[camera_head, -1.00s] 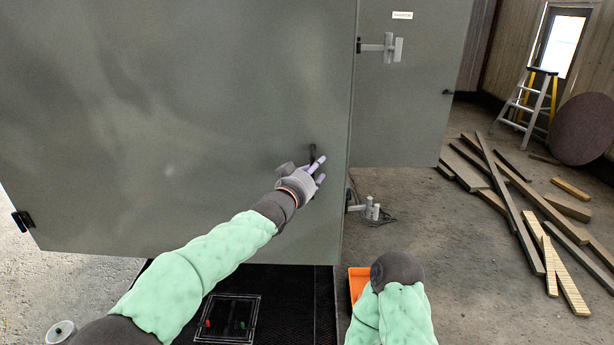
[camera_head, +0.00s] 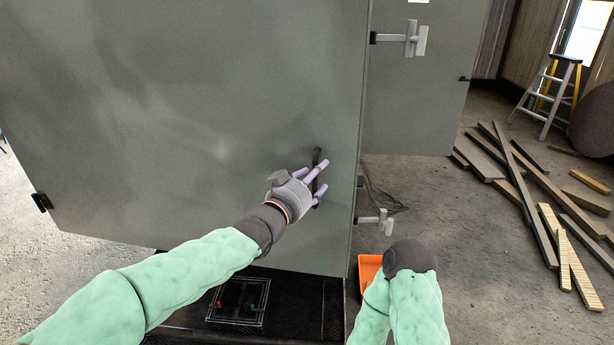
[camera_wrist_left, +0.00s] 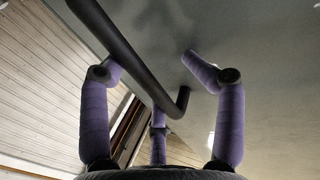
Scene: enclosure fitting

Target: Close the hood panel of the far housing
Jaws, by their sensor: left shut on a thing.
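A large grey-green panel (camera_head: 190,110) fills the left and middle of the head view, with a dark bar handle (camera_head: 317,157) near its right edge. My left gripper (camera_head: 313,180) is at this handle, its purple fingers around it and shut on it. In the left wrist view the dark handle (camera_wrist_left: 125,55) runs between the purple fingers in front of the grey panel surface. My right arm shows at the bottom, but its gripper is hidden from view. I cannot tell from the picture which housing the panel belongs to.
A second grey panel (camera_head: 420,100) with a latch stands behind to the right. An orange tray (camera_head: 369,270) is by my right arm. Planks (camera_head: 520,190) lie on the floor at right, near a stepladder (camera_head: 548,95).

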